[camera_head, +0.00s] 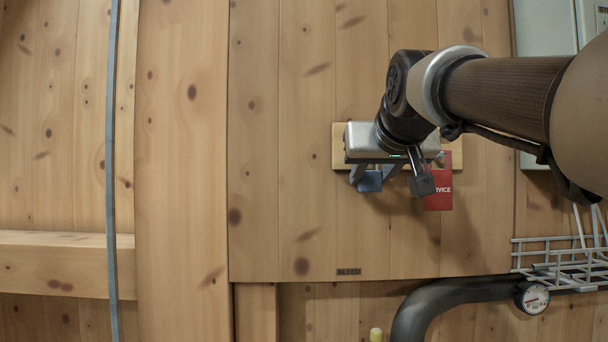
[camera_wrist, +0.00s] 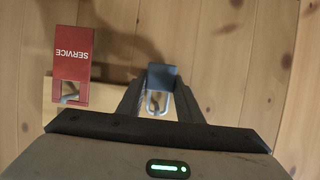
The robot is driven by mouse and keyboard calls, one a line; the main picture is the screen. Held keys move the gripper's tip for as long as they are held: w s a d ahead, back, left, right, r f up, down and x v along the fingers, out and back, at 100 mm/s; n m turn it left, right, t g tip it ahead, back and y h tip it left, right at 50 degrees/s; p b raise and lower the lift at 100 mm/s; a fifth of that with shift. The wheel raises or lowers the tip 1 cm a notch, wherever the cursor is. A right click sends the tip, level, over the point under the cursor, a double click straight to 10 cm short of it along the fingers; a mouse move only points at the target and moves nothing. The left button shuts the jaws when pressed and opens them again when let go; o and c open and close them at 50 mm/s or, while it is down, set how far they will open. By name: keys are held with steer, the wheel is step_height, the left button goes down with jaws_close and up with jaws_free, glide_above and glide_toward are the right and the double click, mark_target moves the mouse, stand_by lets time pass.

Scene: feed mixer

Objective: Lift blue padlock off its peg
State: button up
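The blue padlock (camera_head: 370,181) hangs below the wooden peg board, its body down and its shackle up. In the wrist view, which is upside down, the blue padlock (camera_wrist: 163,77) sits between my fingertips, and its pale shackle points toward my palm. My gripper (camera_head: 376,178) reaches in front of the board with one finger on each side of the padlock body. My gripper's fingertips (camera_wrist: 163,88) lie very close to both sides; I cannot tell whether they press on it. The peg behind the shackle is hidden by my gripper.
A red SERVICE tag or padlock (camera_head: 438,190) hangs just right of my gripper; it also shows in the wrist view (camera_wrist: 73,55). The wooden peg board (camera_head: 340,150) is mostly covered. A black pipe (camera_head: 425,305), gauge (camera_head: 533,298) and wire basket (camera_head: 560,262) are lower right. The left wall is clear.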

steer(key=shift+r, duration=0.15)
steer(key=shift+c, duration=0.2)
steer(key=shift+r+p, duration=0.65)
steer(key=shift+r, duration=0.15)
steer(key=shift+s+r, duration=0.1)
steer(key=shift+s+f+b, duration=0.15)
steer(key=shift+s+b, duration=0.15)
steer(key=shift+s, duration=0.5)
steer(key=shift+s+f+b, duration=0.1)
steer(key=shift+s+b, duration=0.2)
steer(key=shift+s, duration=0.5)
steer(key=b, duration=0.2)
glide_toward(371, 172)
steer(key=shift+s+f, duration=0.25)
steer(key=shift+f, duration=1.05)
steer(key=shift+d, duration=0.1)
